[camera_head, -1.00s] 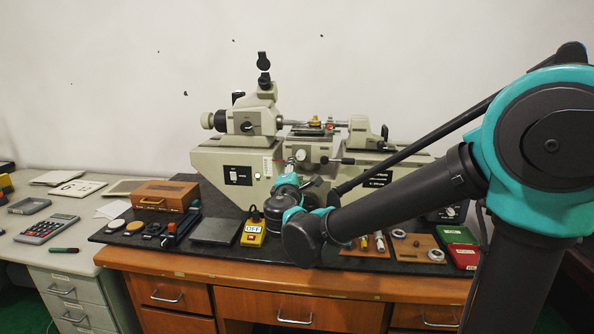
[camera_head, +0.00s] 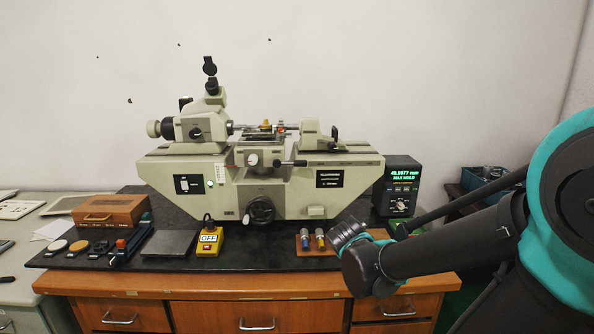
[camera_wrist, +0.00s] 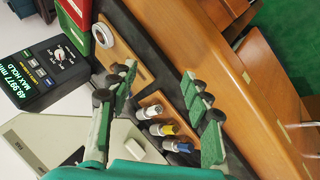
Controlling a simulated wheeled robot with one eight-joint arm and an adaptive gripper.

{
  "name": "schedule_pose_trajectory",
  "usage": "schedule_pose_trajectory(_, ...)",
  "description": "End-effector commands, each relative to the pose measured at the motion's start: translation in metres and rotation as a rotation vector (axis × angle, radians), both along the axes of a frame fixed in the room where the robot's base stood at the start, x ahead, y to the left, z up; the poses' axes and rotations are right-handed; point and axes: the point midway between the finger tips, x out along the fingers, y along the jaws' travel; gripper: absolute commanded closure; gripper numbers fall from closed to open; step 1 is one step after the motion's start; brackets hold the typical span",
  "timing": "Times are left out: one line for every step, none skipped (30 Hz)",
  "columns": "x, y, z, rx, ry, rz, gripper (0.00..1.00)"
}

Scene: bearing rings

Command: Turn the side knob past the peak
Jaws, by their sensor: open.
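The grey measuring machine (camera_head: 255,178) stands on the black plate at the back of the desk. It has a grey knob (camera_head: 153,128) at its left end, a dark knob (camera_head: 196,133) on the left head, a small lever (camera_head: 300,163), and a black handwheel (camera_head: 260,209) at the front. I cannot tell which is the side knob. The display box (camera_head: 401,185) reads about 49.9977 mm, MAX HOLD; it also shows in the wrist view (camera_wrist: 45,70). My gripper (camera_wrist: 158,78) is open and empty above the right part of the desk, fingers apart, touching no knob.
Silver, yellow and blue-banded pins stand on a wooden block (camera_wrist: 165,125) near my gripper. A ring lies on another wooden board (camera_wrist: 128,58), beside green and red boxes (camera_wrist: 78,12).

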Motion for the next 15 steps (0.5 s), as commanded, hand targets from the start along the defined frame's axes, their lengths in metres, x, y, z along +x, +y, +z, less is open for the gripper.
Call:
schedule_pose_trajectory(-0.019,-0.012,-0.014,0.076,0.031,-0.068,0.51)
schedule_pose_trajectory(-0.029,-0.015,-0.022,0.121,0.049,-0.104,0.51)
schedule_pose_trajectory(-0.043,-0.019,-0.032,0.183,0.071,-0.150,0.51)
schedule_pose_trajectory(-0.053,-0.020,-0.039,0.228,0.086,-0.183,0.51)
schedule_pose_trajectory(-0.062,-0.020,-0.045,0.271,0.100,-0.215,0.51)
schedule_pose_trajectory(-0.074,-0.020,-0.053,0.327,0.118,-0.253,0.51)
schedule_pose_trajectory(-0.081,-0.020,-0.057,0.367,0.128,-0.281,0.51)
schedule_pose_trajectory(-0.089,-0.019,-0.062,0.404,0.139,-0.306,0.51)
schedule_pose_trajectory(-0.097,-0.017,-0.067,0.451,0.152,-0.337,0.51)
schedule_pose_trajectory(-0.103,-0.015,-0.069,0.481,0.159,-0.356,0.51)
schedule_pose_trajectory(-0.107,-0.014,-0.072,0.508,0.165,-0.371,0.51)
schedule_pose_trajectory(-0.112,-0.012,-0.074,0.536,0.172,-0.389,0.51)
schedule_pose_trajectory(-0.115,-0.010,-0.076,0.553,0.176,-0.399,0.51)
schedule_pose_trajectory(-0.117,-0.009,-0.077,0.567,0.179,-0.405,0.51)
schedule_pose_trajectory(-0.118,-0.008,-0.077,0.573,0.182,-0.407,0.51)
